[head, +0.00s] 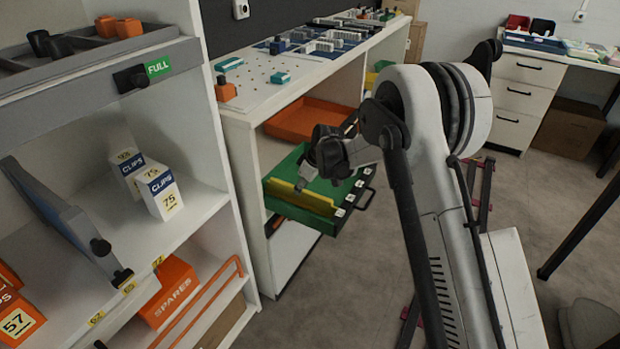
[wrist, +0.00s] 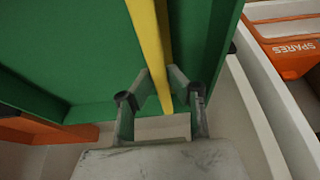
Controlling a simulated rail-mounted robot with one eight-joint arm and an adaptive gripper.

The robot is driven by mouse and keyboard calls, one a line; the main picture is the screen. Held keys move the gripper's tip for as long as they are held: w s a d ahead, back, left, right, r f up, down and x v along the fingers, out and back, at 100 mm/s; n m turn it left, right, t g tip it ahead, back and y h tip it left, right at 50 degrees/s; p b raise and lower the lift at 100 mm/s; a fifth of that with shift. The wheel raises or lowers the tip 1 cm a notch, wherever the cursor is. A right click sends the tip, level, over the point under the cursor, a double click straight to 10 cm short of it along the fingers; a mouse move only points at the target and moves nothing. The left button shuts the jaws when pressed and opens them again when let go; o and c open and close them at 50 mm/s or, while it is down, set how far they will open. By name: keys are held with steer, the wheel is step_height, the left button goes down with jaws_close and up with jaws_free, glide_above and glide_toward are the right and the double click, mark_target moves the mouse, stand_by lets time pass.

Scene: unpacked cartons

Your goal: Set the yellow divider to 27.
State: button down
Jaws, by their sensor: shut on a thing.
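The yellow divider (head: 303,196) stands across the green drawer (head: 277,213), near the drawer's near side in the head view. The drawer is pulled out of the white cabinet, and small white labels (head: 349,198) run along its right edge; their numbers are too small to read. My gripper (head: 303,184) is at the divider's top edge. In the wrist view the two fingers of my gripper (wrist: 160,82) stand on either side of the yellow divider (wrist: 150,38), shut on it. The green drawer floor (wrist: 70,60) shows beside it.
An orange tray (head: 305,121) sits on the shelf above the drawer. A shelf unit at left holds two clips boxes (head: 162,192), an orange spares bin (head: 168,290) and a grey-blue panel (head: 62,215). A black handle (head: 362,203) projects from the drawer's right side.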

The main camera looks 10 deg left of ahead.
steer(key=shift+s+a, duration=0.25)
steer(key=shift+s, duration=0.4)
steer(key=shift+s+a, duration=0.25)
steer(key=shift+s, duration=0.4)
steer(key=c, duration=1.7)
jaws_free()
steer(key=shift+s+a, duration=0.1)
steer(key=shift+a, duration=0.1)
steer(key=shift+d+r, duration=0.1)
steer(key=shift+d+r, duration=0.1)
steer(key=shift+r, duration=0.15)
steer(key=v, duration=1.1)
steer(key=shift+d+r, duration=0.1)
steer(key=shift+r, duration=0.05)
